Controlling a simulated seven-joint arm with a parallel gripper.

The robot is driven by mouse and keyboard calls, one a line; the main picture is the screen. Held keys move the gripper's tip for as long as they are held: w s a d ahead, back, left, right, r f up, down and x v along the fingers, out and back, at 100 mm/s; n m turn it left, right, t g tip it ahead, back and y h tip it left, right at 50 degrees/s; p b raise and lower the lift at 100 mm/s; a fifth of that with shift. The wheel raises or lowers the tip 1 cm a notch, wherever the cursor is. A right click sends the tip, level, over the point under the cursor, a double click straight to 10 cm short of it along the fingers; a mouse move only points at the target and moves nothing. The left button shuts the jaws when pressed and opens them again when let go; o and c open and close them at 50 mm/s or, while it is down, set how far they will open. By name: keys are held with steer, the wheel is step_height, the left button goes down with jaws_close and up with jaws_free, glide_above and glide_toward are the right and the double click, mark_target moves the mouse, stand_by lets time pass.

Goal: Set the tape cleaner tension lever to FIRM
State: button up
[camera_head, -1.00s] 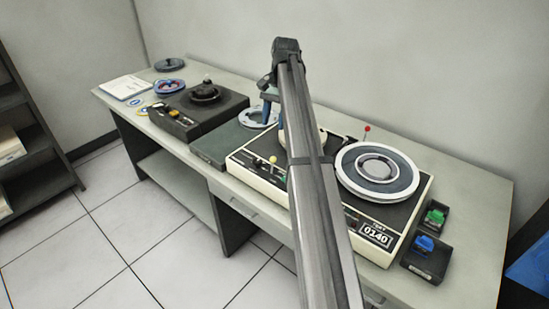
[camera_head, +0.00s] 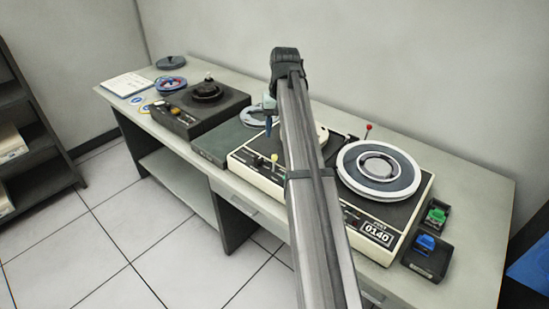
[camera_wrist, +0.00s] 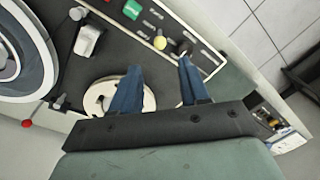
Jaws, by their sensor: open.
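A cream tape machine (camera_head: 262,177) with a dark top stands on the bench. One lever with a yellow knob (camera_head: 274,158) rises near its front left; the knob also shows in the wrist view (camera_wrist: 160,42). Another lever with a red knob (camera_head: 369,127) stands at its back edge, at the lower left in the wrist view (camera_wrist: 27,123). I cannot read which is the tension lever, nor a FIRM mark. My gripper (camera_wrist: 160,63) is open and empty, its blue fingers over the machine, with the yellow knob just beyond and between the fingertips in the picture.
A large reel (camera_head: 378,168) and a smaller cream reel (camera_wrist: 103,96) sit on the machine. A dark knob (camera_wrist: 183,47) is close to my right fingertip in the wrist view. Small trays with green (camera_head: 437,215) and blue (camera_head: 426,244) items stand at right. A dark unit (camera_head: 200,108) stands at left.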

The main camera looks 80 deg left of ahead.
mark_target(275, 157)
steer(key=f, duration=0.7)
steer(key=s+f, duration=0.1)
steer(key=f, duration=0.3)
steer(key=shift+f, duration=0.15)
steer(key=shift+c, duration=0.3)
jaws_close()
